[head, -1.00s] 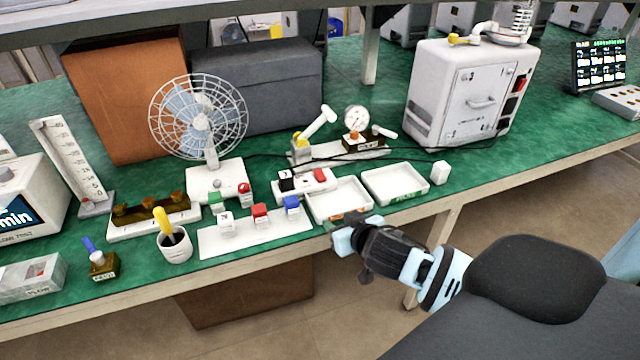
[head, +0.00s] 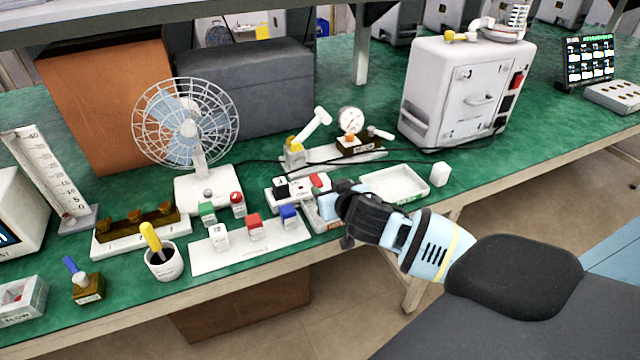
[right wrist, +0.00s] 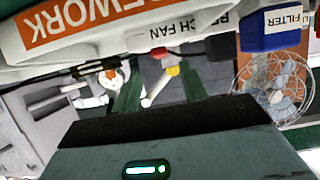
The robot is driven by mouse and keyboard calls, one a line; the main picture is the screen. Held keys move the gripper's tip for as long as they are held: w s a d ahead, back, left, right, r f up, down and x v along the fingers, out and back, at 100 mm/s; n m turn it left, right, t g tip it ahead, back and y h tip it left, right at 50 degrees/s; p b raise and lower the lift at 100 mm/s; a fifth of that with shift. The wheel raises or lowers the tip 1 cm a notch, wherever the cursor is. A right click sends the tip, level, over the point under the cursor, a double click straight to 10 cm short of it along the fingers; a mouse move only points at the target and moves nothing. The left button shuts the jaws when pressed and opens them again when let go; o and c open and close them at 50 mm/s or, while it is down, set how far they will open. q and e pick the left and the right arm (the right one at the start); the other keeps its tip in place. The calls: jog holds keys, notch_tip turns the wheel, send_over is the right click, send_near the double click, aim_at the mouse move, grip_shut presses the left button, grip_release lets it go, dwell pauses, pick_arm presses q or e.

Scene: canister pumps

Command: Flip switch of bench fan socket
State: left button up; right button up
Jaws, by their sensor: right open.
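The bench fan socket (head: 290,188) is a white block on the green bench. A black plug (head: 281,187) is at its left and a red rocker switch (head: 318,181) at its right. My right gripper (head: 328,200) is just right of the socket, low over the left white tray, its jaws open and apparently empty. My left gripper is not in view.
The left tray (head: 325,223) is partly hidden under my right gripper; its "REWORK" label (right wrist: 75,22) shows close up. An empty tray (head: 400,183) lies to the right. The bench fan (head: 187,130) and a plate with coloured blocks (head: 250,252) are to the left. A dark cable (head: 262,164) runs behind.

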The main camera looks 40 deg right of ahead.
aim_at(317, 181)
jog(key=x, duration=0.4)
jog(key=shift+w, duration=0.15)
jog(key=shift+w+f, duration=0.15)
jog(key=shift+w, duration=0.25)
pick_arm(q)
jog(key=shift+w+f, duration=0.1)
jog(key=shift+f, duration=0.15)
